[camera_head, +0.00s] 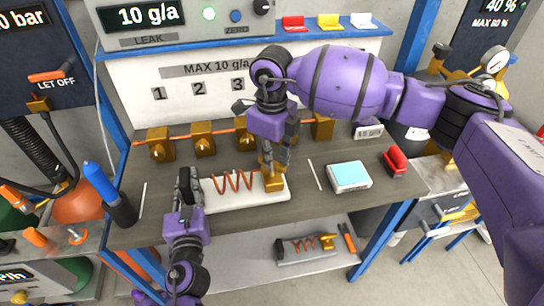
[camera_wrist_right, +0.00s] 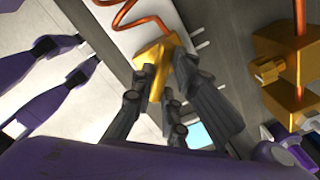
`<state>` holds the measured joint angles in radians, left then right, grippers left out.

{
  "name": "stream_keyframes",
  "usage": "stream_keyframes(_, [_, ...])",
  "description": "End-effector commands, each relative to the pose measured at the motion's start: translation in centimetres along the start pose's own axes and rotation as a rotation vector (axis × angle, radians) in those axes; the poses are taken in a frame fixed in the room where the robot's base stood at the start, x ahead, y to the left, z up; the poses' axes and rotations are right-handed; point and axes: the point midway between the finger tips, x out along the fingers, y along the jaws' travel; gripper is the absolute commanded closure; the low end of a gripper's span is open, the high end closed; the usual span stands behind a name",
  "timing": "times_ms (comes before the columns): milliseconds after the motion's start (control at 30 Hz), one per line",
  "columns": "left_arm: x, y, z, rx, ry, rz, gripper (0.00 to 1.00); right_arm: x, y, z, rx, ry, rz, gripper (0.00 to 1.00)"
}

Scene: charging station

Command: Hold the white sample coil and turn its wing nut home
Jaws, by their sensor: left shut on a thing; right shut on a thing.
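The white sample coil (camera_head: 245,198) lies on the grey bench, a white base carrying a copper spiral with a brass fitting (camera_head: 274,183) at its right end. It also shows in the right wrist view (camera_wrist_right: 122,42). My left gripper (camera_head: 190,188) is shut on the coil's left end; its fingers hide the exact grip. My right gripper (camera_head: 276,160) points down over the brass fitting and is shut on its wing nut.
Several brass valve blocks (camera_head: 203,146) line the back under numbers 1, 2, 3. A white box with a blue top (camera_head: 349,176) and a red item (camera_head: 395,162) stand to the right. A blue-tipped tool (camera_head: 100,182) is at left. Another coil (camera_head: 304,248) lies on the lower shelf.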

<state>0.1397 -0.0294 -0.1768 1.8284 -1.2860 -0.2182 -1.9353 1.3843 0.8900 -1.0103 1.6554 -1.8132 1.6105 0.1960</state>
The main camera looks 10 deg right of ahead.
Motion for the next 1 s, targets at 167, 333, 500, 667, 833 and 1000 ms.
stream_keyframes(167, [0.00, -0.02, 0.02, 0.001, 0.000, -0.001, 1.00, -0.07, -0.05, 0.05, 0.169, -0.002, -0.001, 1.00])
stream_keyframes(333, [-0.01, -0.02, 0.02, 0.001, 0.000, -0.001, 1.00, -0.05, -0.05, 0.04, 0.330, -0.002, -0.001, 1.00])
stream_keyframes(500, [-0.01, -0.02, 0.02, 0.001, 0.000, 0.000, 1.00, -0.07, -0.05, 0.06, 0.479, -0.003, 0.000, 1.00])
stream_keyframes(667, [-0.01, -0.02, 0.01, 0.001, 0.000, 0.000, 1.00, -0.09, -0.05, 0.07, 0.597, -0.003, 0.000, 1.00])
stream_keyframes(833, [-0.01, -0.01, 0.01, 0.001, 0.000, 0.000, 1.00, -0.09, -0.04, 0.06, 0.691, -0.002, 0.000, 1.00])
stream_keyframes(1000, [-0.01, -0.01, 0.01, 0.001, 0.000, 0.000, 1.00, -0.08, -0.03, 0.05, 0.750, -0.002, 0.000, 1.00])
